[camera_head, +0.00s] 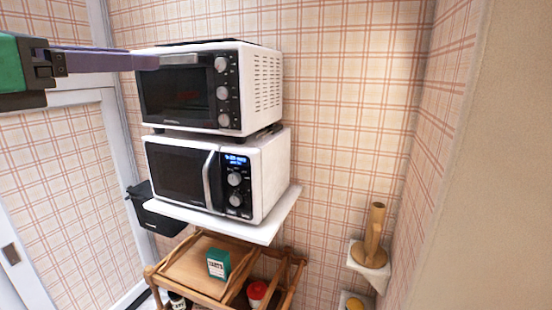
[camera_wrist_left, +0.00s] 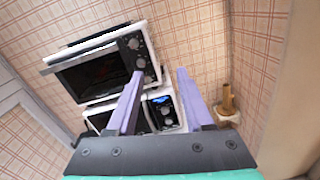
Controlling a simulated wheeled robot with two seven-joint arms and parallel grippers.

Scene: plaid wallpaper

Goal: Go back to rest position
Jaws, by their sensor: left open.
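My left gripper (camera_head: 157,62) comes in from the left in the head view. Its purple fingers overlap the upper left of the white toaster oven (camera_head: 262,82). I cannot tell how far apart they are in depth. In the left wrist view the two fingers (camera_wrist_left: 160,76) stand apart with nothing between them, so the gripper is open and empty. The toaster oven (camera_wrist_left: 90,72) and the microwave (camera_wrist_left: 166,112) appear beyond the fingers there. My right gripper is not in view.
The white microwave (camera_head: 268,172) sits on a white shelf (camera_head: 268,228) under the toaster oven. Below is a wooden cart (camera_head: 190,268) with a green box (camera_head: 218,264). A wooden holder (camera_head: 374,238) stands on a small ledge at right. Plaid wall surrounds them.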

